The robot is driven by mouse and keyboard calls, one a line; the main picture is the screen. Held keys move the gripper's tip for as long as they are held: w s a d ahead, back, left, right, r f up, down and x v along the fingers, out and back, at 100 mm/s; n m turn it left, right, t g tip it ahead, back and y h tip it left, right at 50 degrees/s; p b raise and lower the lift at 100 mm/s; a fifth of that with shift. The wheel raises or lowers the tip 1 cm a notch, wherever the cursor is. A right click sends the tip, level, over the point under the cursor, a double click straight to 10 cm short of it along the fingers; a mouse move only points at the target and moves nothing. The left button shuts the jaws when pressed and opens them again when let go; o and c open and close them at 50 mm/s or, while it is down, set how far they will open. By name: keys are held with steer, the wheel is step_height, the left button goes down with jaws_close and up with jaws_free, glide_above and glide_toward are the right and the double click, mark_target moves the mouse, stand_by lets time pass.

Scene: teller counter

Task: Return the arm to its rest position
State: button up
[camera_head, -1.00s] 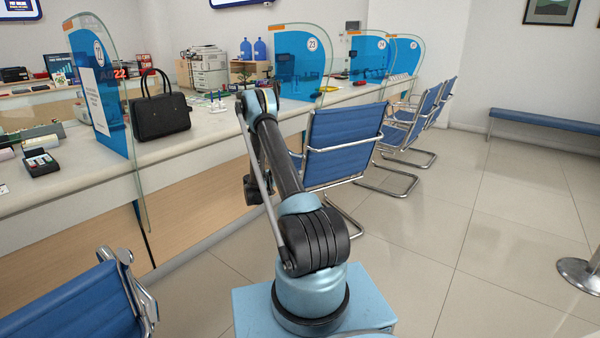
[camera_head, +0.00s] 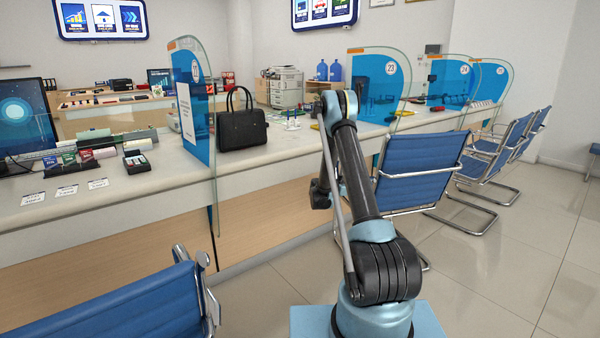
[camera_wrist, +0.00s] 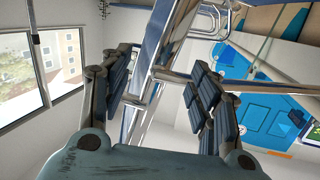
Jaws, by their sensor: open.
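My arm (camera_head: 355,170) rises from its light blue base at the lower middle of the head view, with its elbow above the level of the counter top. The forearm beyond the elbow is mostly hidden behind the upper link, and the fingers cannot be made out there. In the wrist view my gripper (camera_wrist: 160,88) has its two dark padded fingers spread apart, with nothing held between them. Blue chair parts and chrome frame show behind the fingers.
A blue chair (camera_head: 420,172) stands close to the right of my arm, another (camera_head: 125,305) at lower left. The teller counter (camera_head: 270,165) runs behind, with a black handbag (camera_head: 241,128) and glass dividers (camera_head: 196,95). Open floor (camera_head: 500,260) lies at right.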

steer(key=s+a+r+n+g+y, duration=0.1)
steer(key=s+r+n+y, duration=0.3)
steer(key=s+r, duration=0.65)
steer(key=s+a+r+n+g+y, duration=0.1)
steer(key=s+r+n+y, duration=0.2)
steer(key=s+r, duration=0.8)
steer(key=s+a+f+n+y, duration=0.2)
steer(key=s+a+f+y, duration=0.1)
steer(key=s, duration=0.9)
steer(key=s+a+f+n+y, duration=0.2)
steer(key=s+a, duration=0.4)
steer(key=s, duration=0.7)
steer(key=s+a+f+n+g+y, duration=0.1)
steer(key=s+a+f+n+y, duration=0.2)
steer(key=s, duration=0.9)
step_height(320, 180, down, 3)
steer(key=shift+s+a+f+n+y, duration=0.1)
steer(key=shift+s+a+n+y, duration=0.2)
steer(key=shift+a+n, duration=0.5)
